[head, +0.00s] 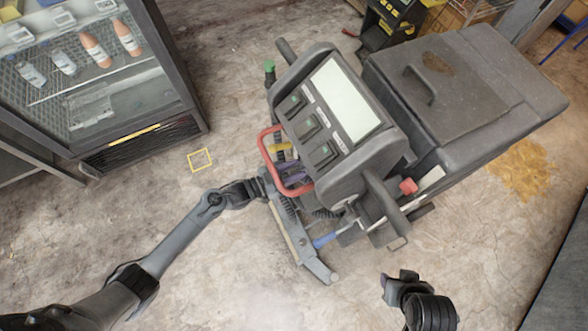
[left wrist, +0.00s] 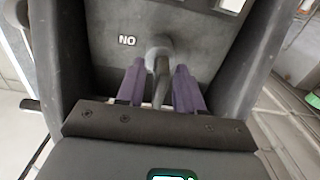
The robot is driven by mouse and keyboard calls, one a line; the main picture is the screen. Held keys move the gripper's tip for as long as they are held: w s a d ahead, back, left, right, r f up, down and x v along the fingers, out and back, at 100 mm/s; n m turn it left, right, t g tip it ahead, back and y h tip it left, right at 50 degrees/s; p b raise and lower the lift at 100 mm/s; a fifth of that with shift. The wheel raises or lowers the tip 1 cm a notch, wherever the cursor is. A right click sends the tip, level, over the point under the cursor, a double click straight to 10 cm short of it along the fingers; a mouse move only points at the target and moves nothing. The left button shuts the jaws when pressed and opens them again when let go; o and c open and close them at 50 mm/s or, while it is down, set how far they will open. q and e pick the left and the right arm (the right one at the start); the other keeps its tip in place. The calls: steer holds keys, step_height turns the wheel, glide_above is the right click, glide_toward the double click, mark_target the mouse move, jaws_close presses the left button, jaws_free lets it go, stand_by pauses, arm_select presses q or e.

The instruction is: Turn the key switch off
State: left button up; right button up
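The key switch (left wrist: 160,52) is a grey round knob with a narrow stem on the dark panel of a grey floor machine (head: 432,88). A white label reading "NO" in the picture sits to its left in the left wrist view. My left gripper (left wrist: 159,88) is open, its two purple fingers on either side of the stem with gaps visible. In the head view my left gripper (head: 291,172) reaches under the machine's console, beside a red handle loop; the key switch is hidden there. My right gripper (head: 394,287) is at the lower right, away from the machine; its fingers are unclear.
The console (head: 331,112) has a pale screen and several dark square buttons. The red loop (head: 276,157) is close to my left gripper. A glass-door cooler (head: 95,85) with bottles stands at upper left.

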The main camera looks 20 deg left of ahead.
arm_select(q)
steer(key=p+v, duration=0.1)
steer(key=v, duration=1)
steer(key=shift+d, duration=0.1)
